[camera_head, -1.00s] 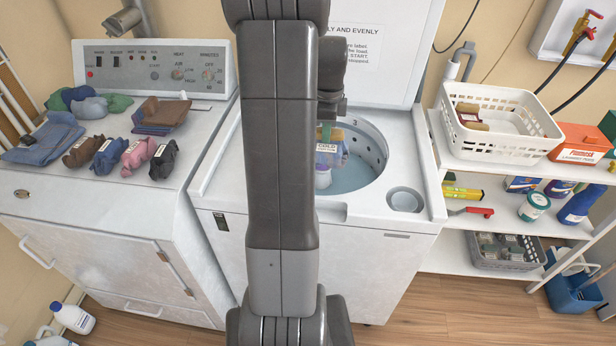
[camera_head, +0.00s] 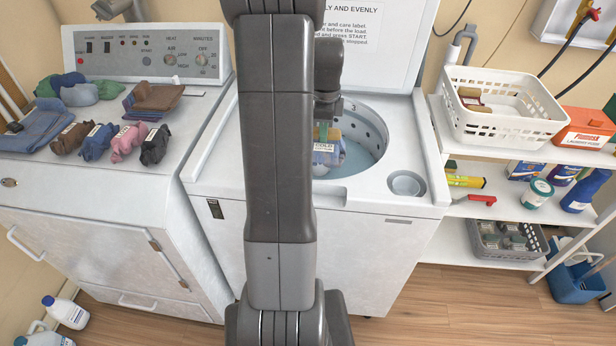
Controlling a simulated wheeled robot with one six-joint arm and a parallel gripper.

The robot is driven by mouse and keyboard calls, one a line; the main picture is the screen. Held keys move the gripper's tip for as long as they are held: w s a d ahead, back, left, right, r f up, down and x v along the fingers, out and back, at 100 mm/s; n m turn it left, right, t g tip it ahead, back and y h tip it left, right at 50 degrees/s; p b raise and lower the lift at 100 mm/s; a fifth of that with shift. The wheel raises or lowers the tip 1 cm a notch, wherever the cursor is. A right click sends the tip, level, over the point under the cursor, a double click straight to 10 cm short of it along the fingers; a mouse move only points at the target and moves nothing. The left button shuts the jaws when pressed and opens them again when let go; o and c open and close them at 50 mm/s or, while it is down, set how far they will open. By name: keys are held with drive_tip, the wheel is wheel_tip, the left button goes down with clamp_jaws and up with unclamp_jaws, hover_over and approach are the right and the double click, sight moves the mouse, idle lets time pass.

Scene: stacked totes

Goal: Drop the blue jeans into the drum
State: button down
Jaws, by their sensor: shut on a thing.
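The washer's open drum (camera_head: 368,152) is at the centre, its left side hidden by my arm. My gripper (camera_head: 322,132) points down over the drum opening. It is shut on a small folded bundle (camera_head: 326,158), bluish with some tan and a white tag reading COLD. This appears to be the blue jeans, partly hidden behind my arm. The bundle overlaps the opening in the picture; I cannot tell how deep it hangs or whether it touches the rim.
The dryer top (camera_head: 185,135) at left holds a folded blue garment (camera_head: 38,128), rolled tagged clothes (camera_head: 128,142) and a folded brown and blue stack (camera_head: 152,100). The raised washer lid (camera_head: 385,50) stands behind the drum. A shelf with a white basket (camera_head: 540,125) is at right.

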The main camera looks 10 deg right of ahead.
drive_tip(key=c, duration=1.4)
unclamp_jaws()
drive_tip(key=shift+o, duration=0.2)
wheel_tip(320, 180, up, 14)
drive_tip(key=shift+f, duration=0.2)
wheel_tip(320, 180, down, 13)
drive_tip(key=shift+f, duration=0.1)
drive_tip(key=shift+r+p, duration=0.4)
drive_tip(key=shift+p, duration=0.15)
drive_tip(key=shift+r+p, duration=0.9)
drive_tip(key=shift+r, duration=0.4)
drive_tip(key=shift+f, duration=0.1)
